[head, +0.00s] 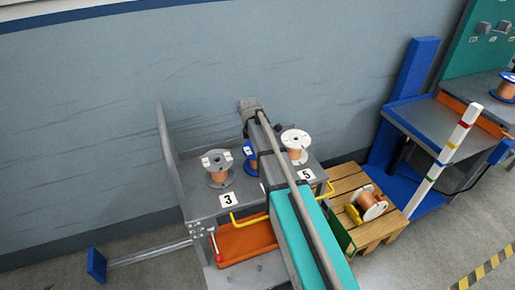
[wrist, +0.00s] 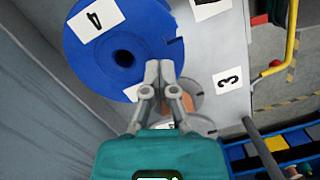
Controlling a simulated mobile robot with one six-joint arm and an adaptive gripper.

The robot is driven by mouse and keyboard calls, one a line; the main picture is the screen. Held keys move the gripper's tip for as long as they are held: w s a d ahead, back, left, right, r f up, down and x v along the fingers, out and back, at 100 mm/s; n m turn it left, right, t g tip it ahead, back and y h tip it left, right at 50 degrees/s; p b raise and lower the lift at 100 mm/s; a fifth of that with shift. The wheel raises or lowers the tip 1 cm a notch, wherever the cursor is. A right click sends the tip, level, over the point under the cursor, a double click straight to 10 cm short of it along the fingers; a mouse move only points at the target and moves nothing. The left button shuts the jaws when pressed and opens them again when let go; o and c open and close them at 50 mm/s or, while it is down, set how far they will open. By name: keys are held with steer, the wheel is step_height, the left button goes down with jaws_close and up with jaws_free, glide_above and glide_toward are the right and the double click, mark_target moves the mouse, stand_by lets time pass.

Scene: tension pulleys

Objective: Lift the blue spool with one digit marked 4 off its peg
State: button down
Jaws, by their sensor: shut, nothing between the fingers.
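The blue spool (wrist: 98,61) fills the upper left of the wrist view. A white label marked 4 (wrist: 95,20) lies on its round face, and its centre hole is dark; I cannot make out the peg inside. My gripper (wrist: 158,68) is shut and empty, its fingertips overlapping the spool's lower right edge in this view. I cannot tell whether they touch it. In the head view the blue spool (head: 250,157) is partly hidden behind my arm, and my gripper is hidden there.
A grey spool (head: 218,179) stands left of the blue one on the grey bench (head: 200,208), behind plate 3 (head: 228,199). A white-flanged spool (head: 295,143) stands to the right, near plate 5 (head: 305,175). Yellow handles (head: 248,218) edge the bench front. A wooden crate (head: 375,232) stands right.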

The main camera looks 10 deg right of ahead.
steer(key=shift+r+p, duration=0.3)
steer(key=shift+r, duration=0.05)
stand_by(0.3)
steer(key=c, duration=1.4)
jaws_free()
steer(key=c, duration=0.9)
jaws_free()
steer(key=shift+s, duration=0.1)
steer(key=shift+s+d+m, duration=0.15)
steer(key=shift+s+m, duration=0.25)
steer(key=shift+s, duration=0.25)
steer(key=s+d+m+y, duration=0.2)
steer(key=s+m, duration=1.3)
steer(key=s, duration=0.6)
step_height(320, 180, up, 16)
steer(key=p, duration=1.6)
steer(key=shift+s, duration=0.15)
